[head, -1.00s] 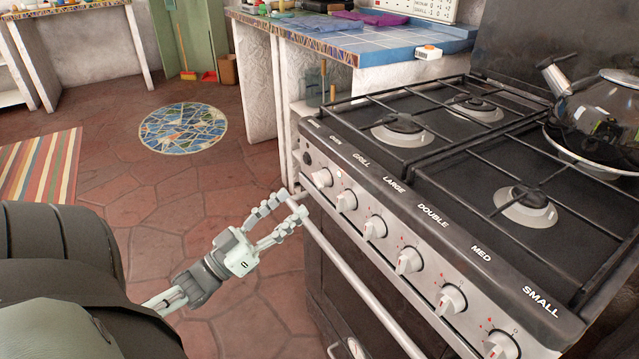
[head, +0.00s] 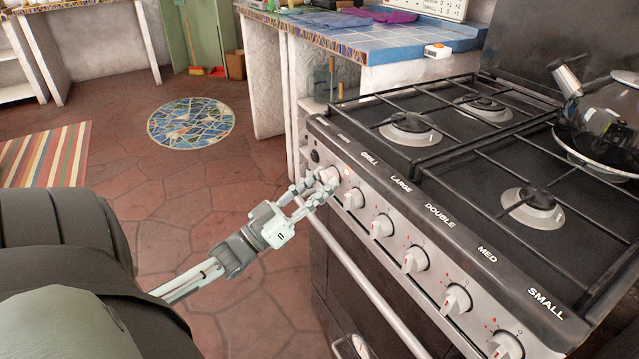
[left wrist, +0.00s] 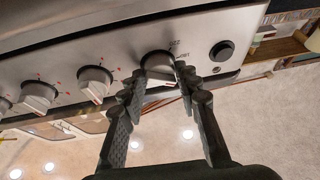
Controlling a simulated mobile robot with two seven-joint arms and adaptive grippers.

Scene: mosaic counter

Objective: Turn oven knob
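The oven knob (head: 328,175) is the leftmost round knob on the stove's steel front panel, under the small worn label beside GRILL. My left gripper (head: 314,188) is at this knob. In the left wrist view, the same knob (left wrist: 157,65) lies between the two fingertips of my left gripper (left wrist: 161,86), one on each side. The fingers are spread, with small gaps beside the knob; I cannot tell whether either one touches it. The fingers partly cover the knob in the head view. My right gripper is not in view.
Several more knobs, such as the grill knob (head: 353,198), line the panel to the right. A black button (left wrist: 222,50) is beside the oven knob. The oven door handle (head: 365,285) runs below. Open tiled floor lies left.

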